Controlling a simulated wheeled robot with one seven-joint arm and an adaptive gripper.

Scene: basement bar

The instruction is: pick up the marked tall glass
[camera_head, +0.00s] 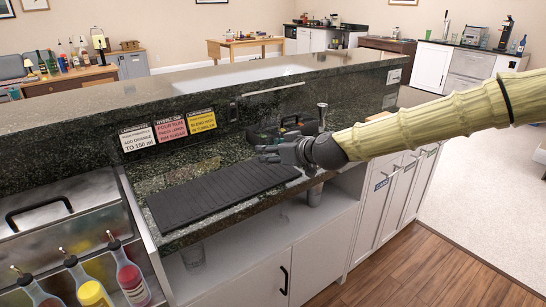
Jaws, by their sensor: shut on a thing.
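My gripper (270,154) reaches in from the right, just above the bar's lower counter, at the far right end of the black ribbed mat (222,194). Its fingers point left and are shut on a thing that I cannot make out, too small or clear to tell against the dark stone. No mark on any glass can be made out. A clear glass (192,256) stands on the open shelf below the counter, well apart from my gripper. A greyish cup or tumbler (315,195) stands on the shelf further right, partly hidden under the counter edge.
A dark caddy (283,131) stands behind my gripper, and a metal tap (322,115) rises just right of it. The raised bar ledge (200,100) closes off the back. The mat is bare.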

